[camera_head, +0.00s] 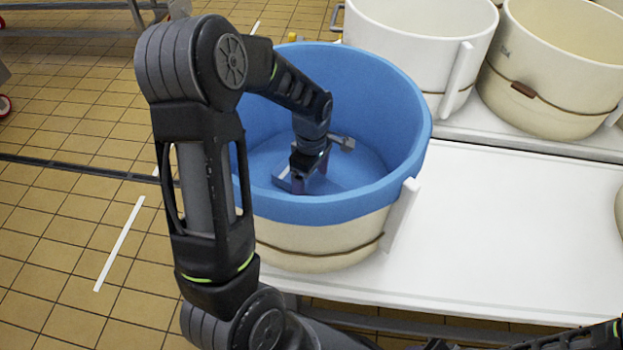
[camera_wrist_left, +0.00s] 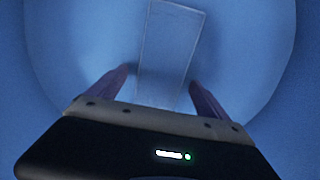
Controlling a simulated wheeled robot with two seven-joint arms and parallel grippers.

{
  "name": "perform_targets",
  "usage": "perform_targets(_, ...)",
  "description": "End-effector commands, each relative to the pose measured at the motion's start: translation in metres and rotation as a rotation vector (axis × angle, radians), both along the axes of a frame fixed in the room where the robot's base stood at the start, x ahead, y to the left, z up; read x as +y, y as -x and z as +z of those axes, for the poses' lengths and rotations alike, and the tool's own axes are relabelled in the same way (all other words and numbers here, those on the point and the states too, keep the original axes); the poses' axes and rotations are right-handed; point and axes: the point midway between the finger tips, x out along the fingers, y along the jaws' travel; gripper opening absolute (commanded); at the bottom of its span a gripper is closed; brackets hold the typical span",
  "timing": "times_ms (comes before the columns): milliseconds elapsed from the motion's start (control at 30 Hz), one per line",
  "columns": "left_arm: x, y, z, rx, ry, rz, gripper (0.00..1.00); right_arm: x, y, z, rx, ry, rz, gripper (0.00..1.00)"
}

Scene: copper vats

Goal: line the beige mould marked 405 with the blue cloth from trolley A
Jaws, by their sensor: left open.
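A beige mould (camera_head: 318,243) stands on the left end of the white table. The blue cloth (camera_head: 350,82) lines its inside wall and floor and is folded over the rim. No number can be read on this mould from here. My left gripper (camera_head: 290,184) reaches down inside the lined mould, open, near the floor. In the left wrist view the open fingers (camera_wrist_left: 159,80) point at the blue cloth (camera_wrist_left: 250,50). A pale flat rectangle (camera_wrist_left: 168,50) shows between them; I cannot tell what it is. My right gripper is out of view.
A white table (camera_head: 500,240) has free room right of the mould. White and cream moulds (camera_head: 420,35) (camera_head: 550,70) stand on a surface behind it. Tiled floor (camera_head: 60,240) lies open at left. A metal frame (camera_head: 70,33) stands at the back left.

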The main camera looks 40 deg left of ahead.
Motion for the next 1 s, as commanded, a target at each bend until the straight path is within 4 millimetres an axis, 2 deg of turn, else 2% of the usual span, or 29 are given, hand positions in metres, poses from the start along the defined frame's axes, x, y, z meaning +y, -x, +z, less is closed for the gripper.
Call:
perform_targets(167, 0.000, 0.000, 0.004, -0.002, 0.000, 0.000, 0.89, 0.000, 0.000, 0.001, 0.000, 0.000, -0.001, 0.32)
perform_targets(267, 0.000, -0.001, 0.013, -0.003, -0.001, 0.001, 0.89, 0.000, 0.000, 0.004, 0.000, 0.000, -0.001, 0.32)
perform_targets(533, 0.000, -0.001, 0.057, -0.004, 0.000, -0.001, 0.89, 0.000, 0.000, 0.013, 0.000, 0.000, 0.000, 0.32)
perform_targets(700, 0.000, -0.001, 0.075, -0.002, 0.000, -0.001, 0.89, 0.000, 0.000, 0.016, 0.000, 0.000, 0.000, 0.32)
perform_targets(1000, 0.000, 0.000, 0.078, 0.000, 0.000, 0.000, 0.89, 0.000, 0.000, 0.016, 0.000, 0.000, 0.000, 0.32)
